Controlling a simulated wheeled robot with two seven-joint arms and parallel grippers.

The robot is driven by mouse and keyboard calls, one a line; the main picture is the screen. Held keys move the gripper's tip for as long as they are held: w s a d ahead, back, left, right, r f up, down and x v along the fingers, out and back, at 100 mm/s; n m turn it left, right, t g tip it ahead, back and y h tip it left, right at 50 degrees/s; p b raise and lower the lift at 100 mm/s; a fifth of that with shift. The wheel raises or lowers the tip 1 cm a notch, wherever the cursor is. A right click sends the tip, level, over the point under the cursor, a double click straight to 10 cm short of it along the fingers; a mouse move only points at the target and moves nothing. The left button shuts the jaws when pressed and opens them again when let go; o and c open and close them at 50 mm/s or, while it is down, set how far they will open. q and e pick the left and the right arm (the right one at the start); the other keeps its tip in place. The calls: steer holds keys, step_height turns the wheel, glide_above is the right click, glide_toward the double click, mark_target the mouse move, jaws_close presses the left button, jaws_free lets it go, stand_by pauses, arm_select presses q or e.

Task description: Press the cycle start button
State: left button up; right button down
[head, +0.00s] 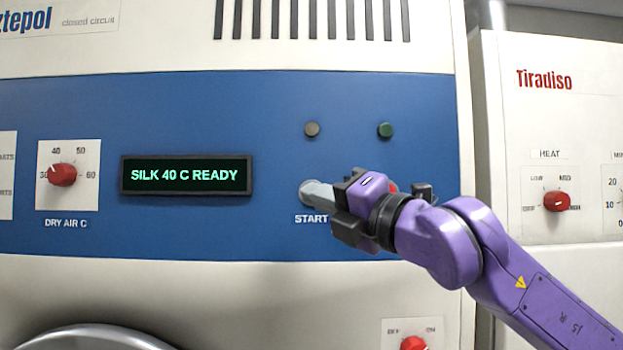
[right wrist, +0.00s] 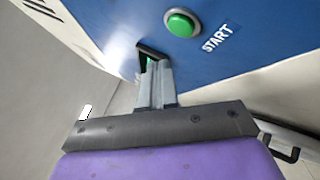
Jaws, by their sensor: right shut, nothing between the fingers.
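The green START button (right wrist: 183,22) shows whole in the right wrist view, in a pale ring on the blue panel with the START label beside it. In the head view my fingers cover the button, and the START label (head: 311,219) shows just below them. My right gripper (head: 312,193) is shut and empty, its grey fingers pointing at the panel in front of the button. In the right wrist view the fingertips (right wrist: 156,70) appear below and left of the button. I see no contact with it. My left gripper is not in view.
A display (head: 186,175) reads "SILK 40 C READY". Left of it is a red dry air dial (head: 62,173). Two small lamps, one dull (head: 312,129) and one green (head: 385,130), sit above. A red control (head: 393,187) is partly hidden behind my gripper. Another machine (head: 557,90) stands right.

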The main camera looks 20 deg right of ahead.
steer(key=w, duration=0.2)
steer(key=shift+w+d, duration=0.3)
steer(key=shift+w, duration=0.15)
stand_by(1.8)
steer(key=shift+w+d, duration=0.15)
steer(key=shift+w, duration=0.1)
